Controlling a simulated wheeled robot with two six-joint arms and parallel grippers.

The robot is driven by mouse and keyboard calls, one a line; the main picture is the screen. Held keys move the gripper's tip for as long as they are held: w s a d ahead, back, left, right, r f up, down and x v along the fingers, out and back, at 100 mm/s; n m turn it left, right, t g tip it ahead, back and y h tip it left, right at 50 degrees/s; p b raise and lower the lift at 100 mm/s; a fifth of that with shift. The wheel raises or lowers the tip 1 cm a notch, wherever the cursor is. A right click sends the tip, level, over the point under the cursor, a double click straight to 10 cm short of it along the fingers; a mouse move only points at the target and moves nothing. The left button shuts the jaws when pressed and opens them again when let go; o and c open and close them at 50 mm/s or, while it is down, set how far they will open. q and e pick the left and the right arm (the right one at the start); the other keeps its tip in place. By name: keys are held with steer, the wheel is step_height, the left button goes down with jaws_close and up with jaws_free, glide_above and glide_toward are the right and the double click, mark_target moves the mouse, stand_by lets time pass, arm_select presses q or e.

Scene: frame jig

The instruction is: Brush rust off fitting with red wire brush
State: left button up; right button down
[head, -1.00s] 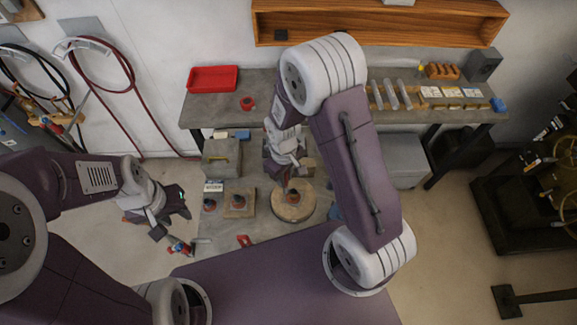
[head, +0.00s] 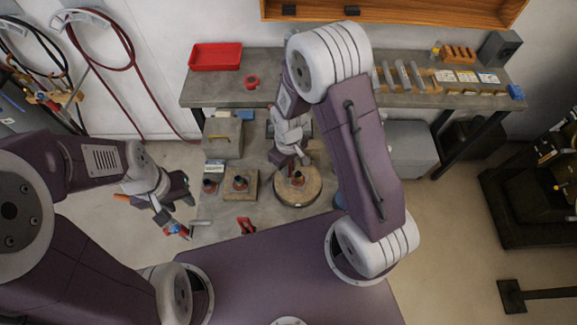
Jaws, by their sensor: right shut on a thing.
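My right gripper (head: 289,158) is low over the round wooden disc (head: 283,197) and shut on a small tool, which I take to be the red wire brush; the jaws largely hide it. A rust-red fitting (head: 298,183) stands on the disc just below these jaws. Whether tool and fitting touch is too small to tell. Similar fittings stand to the left, one on a square wooden block (head: 252,192) and one (head: 210,186) beside it.
A small red object (head: 246,224) lies at the low bench's front edge. A grey box (head: 222,138) stands behind the fittings. The raised rear bench (head: 310,100) holds a red tray (head: 216,57) and a red ring-shaped item (head: 252,82). My right arm covers the bench's right part.

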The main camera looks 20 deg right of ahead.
steer(key=shift+d, duration=0.1)
steer(key=shift+f+b, duration=0.4)
steer(key=shift+f, duration=0.1)
stand_by(0.3)
steer(key=shift+w+d+r, duration=0.1)
steer(key=shift+w+d, duration=0.35)
steer(key=shift+w, duration=0.25)
steer(key=shift+w+d+p, duration=0.2)
steer(key=shift+p, duration=0.25)
stand_by(0.7)
steer(key=shift+s, duration=0.1)
